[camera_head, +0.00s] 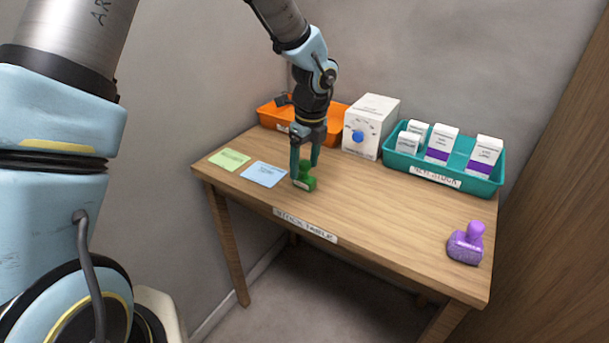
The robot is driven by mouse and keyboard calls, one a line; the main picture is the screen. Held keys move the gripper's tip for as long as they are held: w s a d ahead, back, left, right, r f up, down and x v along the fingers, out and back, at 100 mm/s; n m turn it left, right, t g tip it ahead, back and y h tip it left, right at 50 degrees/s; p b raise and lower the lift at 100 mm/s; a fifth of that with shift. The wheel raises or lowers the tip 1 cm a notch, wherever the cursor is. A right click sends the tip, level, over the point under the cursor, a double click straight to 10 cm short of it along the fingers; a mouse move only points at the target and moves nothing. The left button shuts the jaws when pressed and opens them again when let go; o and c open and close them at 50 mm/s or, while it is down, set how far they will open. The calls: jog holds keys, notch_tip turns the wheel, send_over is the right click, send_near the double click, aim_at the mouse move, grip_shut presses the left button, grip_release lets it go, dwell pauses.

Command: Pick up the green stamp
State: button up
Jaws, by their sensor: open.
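The green stamp (309,184) stands upright on the wooden table, near its front edge and left of the middle. My gripper (303,172) points down right over it, with its two fingers around the upper part of the stamp. The jaws are open. The fingers partly hide the stamp's handle, and I cannot tell whether either finger touches it.
A blue card (263,174) and a green card (229,159) lie to the left.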

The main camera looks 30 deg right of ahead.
jog(key=shift+f, duration=0.1)
jog(key=shift+c, duration=0.3)
grip_shut()
